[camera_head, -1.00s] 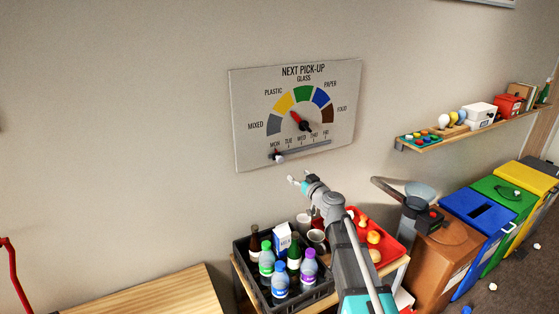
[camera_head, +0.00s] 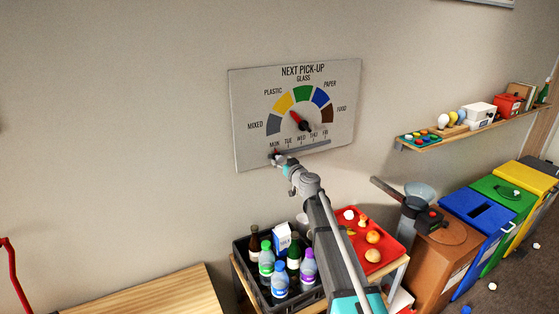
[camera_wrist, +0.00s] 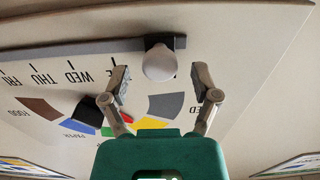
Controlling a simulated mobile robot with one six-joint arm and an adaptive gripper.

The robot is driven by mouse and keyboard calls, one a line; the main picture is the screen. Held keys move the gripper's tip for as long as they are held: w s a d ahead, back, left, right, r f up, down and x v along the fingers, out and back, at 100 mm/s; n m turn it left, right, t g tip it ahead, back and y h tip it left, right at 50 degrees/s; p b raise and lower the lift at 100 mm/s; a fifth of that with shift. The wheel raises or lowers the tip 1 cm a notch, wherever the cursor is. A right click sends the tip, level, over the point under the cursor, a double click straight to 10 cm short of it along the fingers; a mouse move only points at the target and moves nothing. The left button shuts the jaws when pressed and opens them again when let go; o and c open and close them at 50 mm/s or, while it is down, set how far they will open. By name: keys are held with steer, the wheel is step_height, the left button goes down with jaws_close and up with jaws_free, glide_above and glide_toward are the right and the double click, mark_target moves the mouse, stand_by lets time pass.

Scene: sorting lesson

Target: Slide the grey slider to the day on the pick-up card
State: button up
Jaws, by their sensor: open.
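The white board (camera_head: 245,100) on the wall reads NEXT PICK-UP, with a coloured dial and a day track (camera_head: 310,150) marked MON to FRI. The dial's red pointer (camera_head: 296,116) leans up-left toward the yellow sector. The slider's round pale knob (camera_wrist: 160,62) is at the track's MON end; in the head view my gripper mostly covers it. My gripper (camera_wrist: 162,82) is open at the knob, one finger to each side, with gaps showing between fingers and knob. It also shows in the head view (camera_head: 280,160). I see no separate pick-up card.
Below the board stand a dark crate (camera_head: 242,262) of bottles and a red tray (camera_head: 388,262) with fruit. Several coloured bins (camera_head: 480,212) and a shelf (camera_head: 470,131) are at the right.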

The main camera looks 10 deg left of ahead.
steer(key=shift+x, duration=0.8)
steer(key=shift+c, duration=0.3)
jaws_close()
